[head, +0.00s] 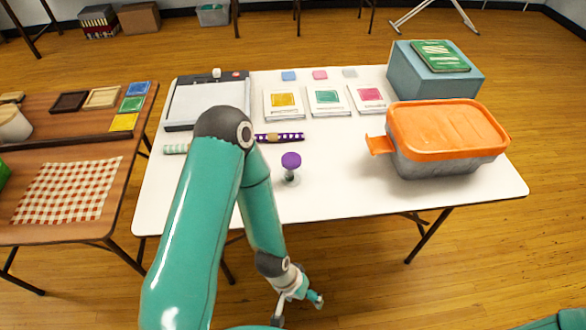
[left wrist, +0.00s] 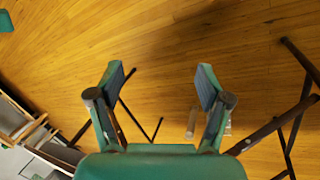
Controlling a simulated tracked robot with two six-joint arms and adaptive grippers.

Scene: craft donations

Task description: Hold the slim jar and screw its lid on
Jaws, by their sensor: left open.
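A slim clear jar (head: 291,179) stands upright near the front edge of the white table. A purple lid (head: 291,160) sits at its top; I cannot tell whether it is screwed down. My left gripper (head: 299,310) is open and hangs in front of the table, below and apart from the jar. In the left wrist view the open fingers (left wrist: 163,85) have only wooden floor between their tips. A pale, see-through cylinder (left wrist: 192,122) shows by the right finger; I cannot tell what it is. My right gripper is out of view.
The white table (head: 350,200) has an orange-lidded grey container (head: 445,130) at right and a blue box (head: 435,75) behind it. Several cards and a paper trimmer (head: 180,105) lie at the back. A purple patterned roll (head: 290,137) lies behind the jar.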

